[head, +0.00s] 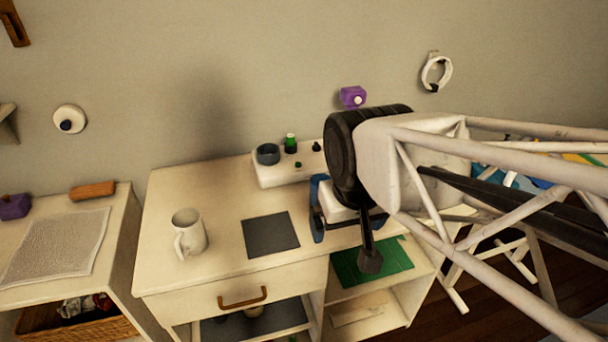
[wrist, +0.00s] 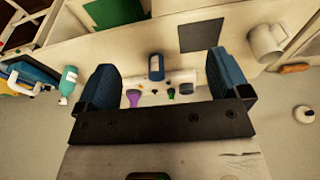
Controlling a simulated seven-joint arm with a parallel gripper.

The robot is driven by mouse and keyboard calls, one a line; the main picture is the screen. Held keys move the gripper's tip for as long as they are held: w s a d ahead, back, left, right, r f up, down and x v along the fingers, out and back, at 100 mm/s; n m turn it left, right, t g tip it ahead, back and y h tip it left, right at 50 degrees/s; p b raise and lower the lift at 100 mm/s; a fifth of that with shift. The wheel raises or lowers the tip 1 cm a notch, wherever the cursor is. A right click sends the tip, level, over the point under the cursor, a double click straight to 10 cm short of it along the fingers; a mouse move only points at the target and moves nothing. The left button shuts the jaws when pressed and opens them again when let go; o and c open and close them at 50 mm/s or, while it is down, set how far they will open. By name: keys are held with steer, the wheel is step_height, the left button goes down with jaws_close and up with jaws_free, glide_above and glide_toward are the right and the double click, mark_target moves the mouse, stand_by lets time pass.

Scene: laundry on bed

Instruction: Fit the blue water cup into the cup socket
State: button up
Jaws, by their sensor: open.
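The blue water cup (wrist: 156,67) shows in the wrist view as a dark blue cylinder with a pale rim, standing on the desk in front of the white holder block. In the head view my gripper hides that spot. My gripper (wrist: 160,64) is open, with one blue finger on each side of the cup in the picture; I see no contact, and cannot tell the depth gap. In the head view my gripper (head: 347,218) is over the right part of the desk. A round, dark blue-grey ring (head: 268,153), which looks like the cup socket, is at the left end of the block and appears empty.
The white block (head: 268,178) also bears green and black items. A white mug (head: 189,232) and a dark square mat (head: 270,235) are on the desk to the left. A teal bottle (wrist: 69,80) stands left in the wrist view.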

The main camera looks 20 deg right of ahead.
steer(key=w+d+f+m+g, duration=0.1)
steer(key=w+f+m, duration=0.3)
steer(key=w, duration=0.6)
steer(key=w+d+f+m, duration=0.4)
steer(key=w+m, duration=0.1)
steer(key=w, duration=0.6)
steer(key=w+d+f+m+g, duration=0.1)
steer(key=w+d+f+m, duration=0.2)
steer(key=w, duration=0.8)
steer(key=shift+w+f+m+g, duration=0.25)
steer(key=shift+f+m+g, duration=0.05)
steer(key=shift+f+m, duration=0.65)
steer(key=shift+f, duration=1.2)
steer(key=shift+a+f, duration=0.1)
steer(key=shift+f, duration=2.5)
steer(key=c, duration=1.2)
